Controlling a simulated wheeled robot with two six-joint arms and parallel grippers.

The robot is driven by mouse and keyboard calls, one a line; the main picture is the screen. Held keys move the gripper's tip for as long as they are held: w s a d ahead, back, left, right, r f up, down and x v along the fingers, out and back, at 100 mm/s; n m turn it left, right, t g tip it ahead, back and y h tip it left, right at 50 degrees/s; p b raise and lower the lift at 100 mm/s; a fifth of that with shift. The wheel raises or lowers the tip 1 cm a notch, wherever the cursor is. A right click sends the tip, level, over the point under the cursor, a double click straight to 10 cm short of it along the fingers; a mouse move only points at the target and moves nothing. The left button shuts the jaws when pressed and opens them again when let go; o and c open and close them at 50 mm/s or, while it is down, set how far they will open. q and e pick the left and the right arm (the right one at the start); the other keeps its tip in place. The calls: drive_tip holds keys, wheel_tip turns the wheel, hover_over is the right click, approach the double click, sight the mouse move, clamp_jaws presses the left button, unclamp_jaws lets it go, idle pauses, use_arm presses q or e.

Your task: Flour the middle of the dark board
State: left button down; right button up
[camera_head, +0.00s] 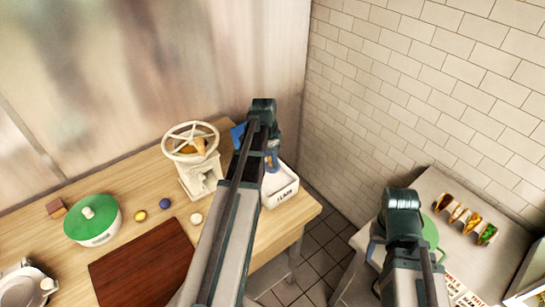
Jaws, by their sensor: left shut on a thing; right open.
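The dark board (145,262) is a reddish-brown slab lying flat on the wooden table, its near side cut off by the picture edge. My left arm crosses in front of the table's right part. My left gripper (271,160) hangs over a white bin (283,194) with dark lettering at the table's right end. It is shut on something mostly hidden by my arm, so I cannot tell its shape. A blue piece (238,135) shows left of the arm. My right gripper (376,250) is open over the side counter, partly hidden behind its own arm.
A cream hand-wheel mill (195,160) stands behind the board. A white-and-steel item (27,285) is at lower left. A rack of tacos (467,220) stands on the right counter (437,185).

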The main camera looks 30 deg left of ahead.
sight(272, 170)
use_arm(q)
drive_tip(key=shift+f, duration=0.2)
wheel_tip(272, 170, down, 6)
drive_tip(key=b, duration=0.6)
drive_tip(key=shift+r, duration=0.15)
drive_tip(key=shift+d+f+b, duration=0.1)
drive_tip(key=shift+f+b, duration=0.4)
drive_tip(key=shift+b, duration=0.05)
idle(1.8)
wheel_tip(272, 170, up, 7)
drive_tip(key=p, duration=0.7)
idle(0.5)
